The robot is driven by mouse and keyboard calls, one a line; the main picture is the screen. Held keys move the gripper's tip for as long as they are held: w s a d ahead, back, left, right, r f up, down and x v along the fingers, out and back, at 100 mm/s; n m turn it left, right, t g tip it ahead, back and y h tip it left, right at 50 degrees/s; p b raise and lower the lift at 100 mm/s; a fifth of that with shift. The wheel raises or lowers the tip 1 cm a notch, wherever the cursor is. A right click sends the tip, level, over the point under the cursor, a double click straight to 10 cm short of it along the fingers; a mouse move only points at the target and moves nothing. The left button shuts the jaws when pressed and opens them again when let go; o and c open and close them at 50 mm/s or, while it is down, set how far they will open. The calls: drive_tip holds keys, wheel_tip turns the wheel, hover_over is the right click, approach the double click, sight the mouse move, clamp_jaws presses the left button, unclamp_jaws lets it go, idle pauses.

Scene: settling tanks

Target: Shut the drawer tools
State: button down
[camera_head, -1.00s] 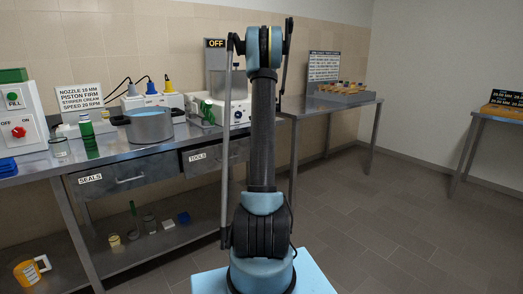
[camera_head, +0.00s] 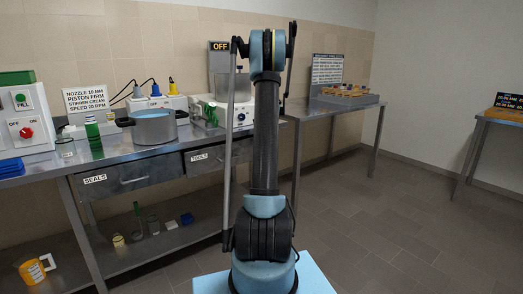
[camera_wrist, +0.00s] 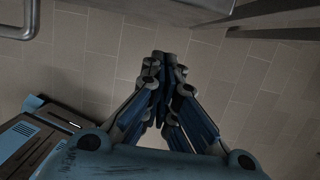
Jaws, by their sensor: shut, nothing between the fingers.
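The drawer labelled TOOLS (camera_head: 215,159) is under the steel counter in the head view, right of the drawer labelled SEALS (camera_head: 130,176). My arm covers its right part. I cannot tell how far its front stands out from the counter. In the wrist view my gripper (camera_wrist: 165,60) is shut and empty, with its fingertips together above the tiled floor. A curved metal handle (camera_wrist: 20,32) shows at the upper left of that view, apart from the fingers. In the head view the gripper is hidden behind my arm.
The steel counter (camera_head: 130,156) carries a pot (camera_head: 153,128), a control box (camera_head: 22,118) and machines. A lower shelf (camera_head: 150,245) holds small items. A second table (camera_head: 330,108) with a tray stands to the right. The floor (camera_head: 400,220) is open at the right.

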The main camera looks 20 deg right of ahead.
sight(240, 150)
drive_tip(key=s+a+v, duration=0.1)
drive_tip(key=v, duration=0.9)
drive_tip(key=s+a+f+t+y, duration=0.2)
drive_tip(key=s+a+f+t, duration=0.2)
drive_tip(key=s+a+t, duration=0.3)
drive_tip(key=shift+g, duration=0.5)
drive_tip(key=shift+w+a+r+x, duration=0.15)
drive_tip(key=shift+a+r+x, duration=0.1)
drive_tip(key=shift+x, duration=1.75)
drive_tip(key=shift+w+a+r+x, duration=0.15)
drive_tip(key=shift+a+r+x, duration=0.1)
drive_tip(key=shift+x, duration=1.75)
drive_tip(key=shift+w+a+r+x, duration=0.15)
drive_tip(key=shift+a+x, duration=0.05)
drive_tip(key=shift+x, duration=1.8)
drive_tip(key=shift+w+a+r, duration=0.1)
drive_tip(key=shift+w+a, duration=0.15)
drive_tip(key=shift+w, duration=0.45)
drive_tip(key=shift+w+a, duration=0.2)
drive_tip(key=shift+w, duration=0.5)
drive_tip(key=shift+w+a, duration=0.25)
drive_tip(key=shift+w, duration=0.45)
